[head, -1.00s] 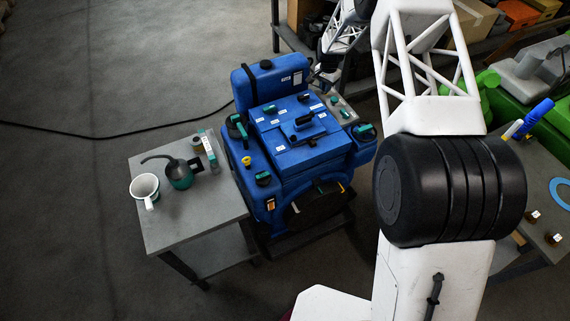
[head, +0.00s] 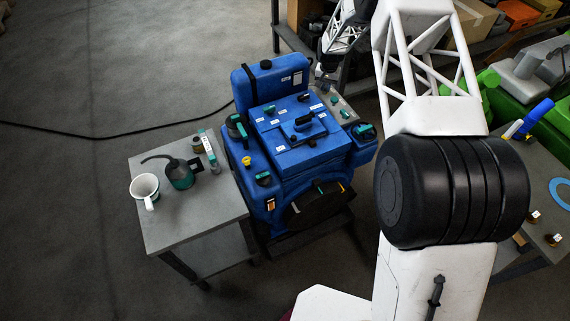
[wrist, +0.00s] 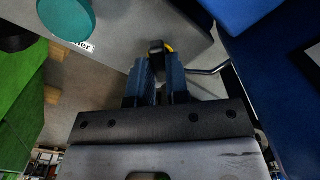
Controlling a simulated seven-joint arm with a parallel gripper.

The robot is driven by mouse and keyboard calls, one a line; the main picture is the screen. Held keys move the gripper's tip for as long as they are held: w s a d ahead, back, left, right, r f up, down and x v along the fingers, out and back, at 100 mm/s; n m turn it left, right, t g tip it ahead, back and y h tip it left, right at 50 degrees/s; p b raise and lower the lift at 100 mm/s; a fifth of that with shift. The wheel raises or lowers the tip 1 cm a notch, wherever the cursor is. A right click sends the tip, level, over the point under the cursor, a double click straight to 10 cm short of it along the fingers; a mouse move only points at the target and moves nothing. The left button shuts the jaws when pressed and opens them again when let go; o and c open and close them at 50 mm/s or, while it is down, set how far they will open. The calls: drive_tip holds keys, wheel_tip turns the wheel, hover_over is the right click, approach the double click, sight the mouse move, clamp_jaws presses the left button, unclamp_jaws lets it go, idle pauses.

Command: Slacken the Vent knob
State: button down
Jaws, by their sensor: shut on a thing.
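In the wrist view my gripper (wrist: 156,66) is shut on a small dark knob (wrist: 156,47) with a yellow part at its right side. The knob stands over a grey panel (wrist: 184,28), and its lower part is hidden between the fingers. No label shows beside it, so I cannot read whether it is the Vent knob. In the head view my gripper (head: 326,72) is small and dark, behind the right side of the blue engine (head: 300,158). The held knob cannot be made out there.
A teal round cap (wrist: 66,18) with a partly hidden label sits left of my gripper in the wrist view. A bent dark rod (wrist: 208,71) lies close on the right.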

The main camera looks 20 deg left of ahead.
idle(0.4)
drive_tip(key=shift+r+n, duration=0.1)
drive_tip(key=shift+n, duration=2.3)
drive_tip(key=shift+n, duration=2.4)
drive_tip(key=n, duration=0.2)
drive_tip(key=shift+n, duration=0.3)
drive_tip(key=c, duration=1)
unclamp_jaws()
drive_tip(key=shift+c, duration=0.2)
drive_tip(key=shift+r, duration=0.1)
